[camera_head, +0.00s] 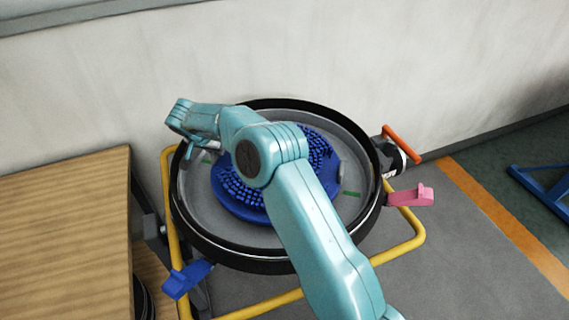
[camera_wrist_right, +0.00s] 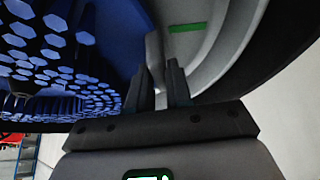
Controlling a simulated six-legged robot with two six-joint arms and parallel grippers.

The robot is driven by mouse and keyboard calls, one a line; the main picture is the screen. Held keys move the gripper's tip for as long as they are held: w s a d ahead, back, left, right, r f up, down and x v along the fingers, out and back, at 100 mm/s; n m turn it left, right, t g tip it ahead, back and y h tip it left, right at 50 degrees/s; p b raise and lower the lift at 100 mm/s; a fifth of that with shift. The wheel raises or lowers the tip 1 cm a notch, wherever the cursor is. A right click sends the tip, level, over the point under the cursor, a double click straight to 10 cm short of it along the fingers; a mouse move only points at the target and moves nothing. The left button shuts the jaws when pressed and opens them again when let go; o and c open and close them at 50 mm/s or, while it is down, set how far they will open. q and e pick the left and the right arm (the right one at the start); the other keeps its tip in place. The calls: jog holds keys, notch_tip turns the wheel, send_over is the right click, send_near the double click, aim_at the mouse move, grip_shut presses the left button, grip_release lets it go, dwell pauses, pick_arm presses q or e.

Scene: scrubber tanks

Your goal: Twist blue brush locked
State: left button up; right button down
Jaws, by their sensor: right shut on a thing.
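The blue brush (camera_head: 240,200) is a round disc with blue bristles, lying inside the round grey tank (camera_head: 190,205) with a black rim. My right arm reaches across it and hides part of its middle. My right gripper (camera_head: 203,148) is at the brush's upper left edge. In the right wrist view the right gripper (camera_wrist_right: 162,85) is shut on a grey tab beside the blue brush (camera_wrist_right: 75,50). Another grey tab (camera_head: 341,168) shows at the brush's right edge. Green marks (camera_head: 352,194) are on the tank floor, one near each tab. My left gripper is not in view.
A yellow tube frame (camera_head: 405,243) surrounds the tank. A pink lever (camera_head: 410,196) and an orange handle (camera_head: 402,143) stick out at the right, a blue lever (camera_head: 187,279) at lower left. A wooden surface (camera_head: 65,240) is left, and a wall (camera_head: 300,50) behind.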

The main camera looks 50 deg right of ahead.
jog(key=shift+w, duration=0.1)
dwell(0.4)
jog(key=shift+d+p, duration=0.15)
jog(key=shift+p, duration=0.15)
jog(key=c, duration=1)
grip_release()
jog(key=shift+d+m, duration=0.1)
jog(key=shift+m, duration=0.2)
jog(key=shift+o, duration=0.2)
jog(key=shift+f, duration=0.1)
jog(key=v, duration=1.6)
jog(key=shift+w+r+b, duration=0.15)
jog(key=shift+r+b, duration=0.1)
jog(key=shift+b, duration=0.2)
jog(key=shift+r, duration=0.1)
